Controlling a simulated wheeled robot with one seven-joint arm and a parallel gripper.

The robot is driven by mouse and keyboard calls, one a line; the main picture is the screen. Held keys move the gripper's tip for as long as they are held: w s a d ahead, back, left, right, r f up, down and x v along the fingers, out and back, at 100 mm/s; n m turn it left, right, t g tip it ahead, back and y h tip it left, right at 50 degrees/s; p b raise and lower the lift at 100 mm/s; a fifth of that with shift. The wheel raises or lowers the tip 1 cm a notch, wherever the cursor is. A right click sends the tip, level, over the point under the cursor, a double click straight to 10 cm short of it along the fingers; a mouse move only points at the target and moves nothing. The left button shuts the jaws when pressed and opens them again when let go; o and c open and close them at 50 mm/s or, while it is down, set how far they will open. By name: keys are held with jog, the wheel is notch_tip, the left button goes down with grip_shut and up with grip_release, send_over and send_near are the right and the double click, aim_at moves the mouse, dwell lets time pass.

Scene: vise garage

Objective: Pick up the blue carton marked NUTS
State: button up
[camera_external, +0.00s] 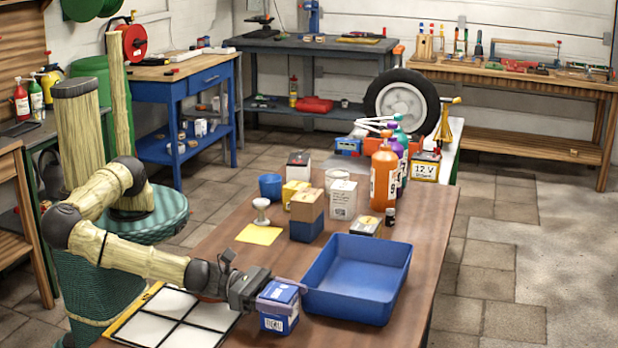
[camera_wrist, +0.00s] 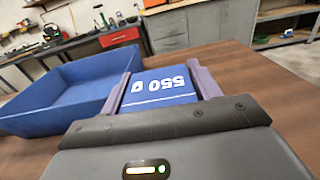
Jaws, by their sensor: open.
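A blue carton (camera_external: 279,321) with a white label stands on the table near its front edge, left of the blue tray. Its label is too small to read surely in the external view. In the wrist view the blue carton (camera_wrist: 160,88) shows upside-down white print, "550 g". My gripper (camera_external: 279,294) is at the carton, with its purple fingers on either side of the carton's upper part. In the wrist view my gripper (camera_wrist: 165,85) has the carton between its open fingers. Contact cannot be told.
The open blue tray (camera_external: 357,272) stands close to the right and is empty. A framed board with white panels (camera_external: 170,318) lies to the left.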

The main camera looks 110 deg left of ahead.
dwell(0.3)
jog(key=c, duration=1.2)
jog(key=shift+o, duration=0.2)
notch_tip(320, 180, up, 10)
jog(key=shift+r+p, duration=0.1)
jog(key=shift+p, duration=0.3)
